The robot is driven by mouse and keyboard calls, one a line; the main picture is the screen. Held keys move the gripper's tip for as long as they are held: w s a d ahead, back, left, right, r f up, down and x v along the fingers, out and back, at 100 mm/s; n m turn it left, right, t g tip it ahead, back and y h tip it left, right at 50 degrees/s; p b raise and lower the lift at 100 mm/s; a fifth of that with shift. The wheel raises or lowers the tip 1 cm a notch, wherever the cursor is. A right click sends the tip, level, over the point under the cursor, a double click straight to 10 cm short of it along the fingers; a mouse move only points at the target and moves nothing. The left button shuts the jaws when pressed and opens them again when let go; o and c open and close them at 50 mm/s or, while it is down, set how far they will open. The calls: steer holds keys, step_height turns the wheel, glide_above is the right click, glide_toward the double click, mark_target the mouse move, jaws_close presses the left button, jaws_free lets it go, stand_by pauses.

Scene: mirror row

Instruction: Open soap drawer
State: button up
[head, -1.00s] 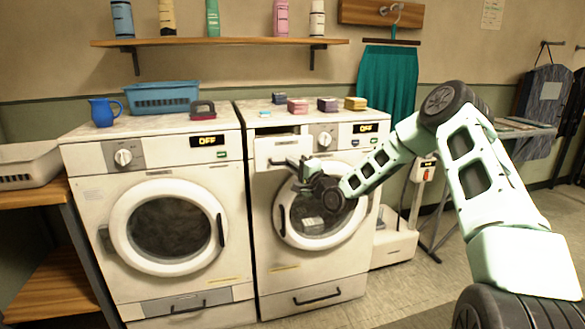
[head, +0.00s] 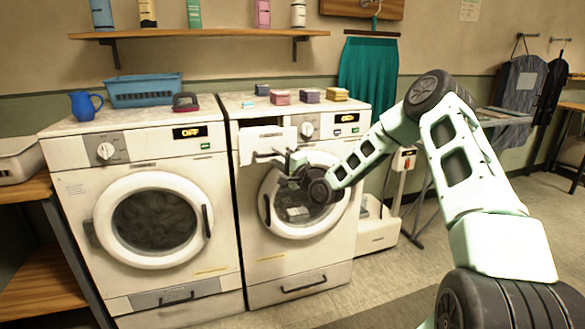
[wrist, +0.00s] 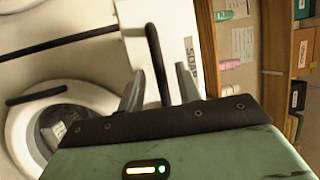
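The soap drawer (head: 256,146) is at the upper left of the right washing machine (head: 232,200). Its white front stands out from the machine, so it is partly open. In the wrist view the drawer front (wrist: 187,22) carries the letters SOAP and a black bar handle (wrist: 157,55). My gripper (head: 284,158) is at the handle. In the wrist view its two grey fingers (wrist: 160,90) stand on either side of the bar, with gaps showing, so it is open around the handle.
The round door (head: 302,215) of this machine is shut below the drawer. Several small boxes (head: 310,95) sit on top. A second washing machine (head: 75,205) stands close on the left. A white scale-like stand (head: 376,232) is to the right. Floor is free in front.

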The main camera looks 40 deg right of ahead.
steer(key=b+v, duration=0.1)
steer(key=v, duration=1.6)
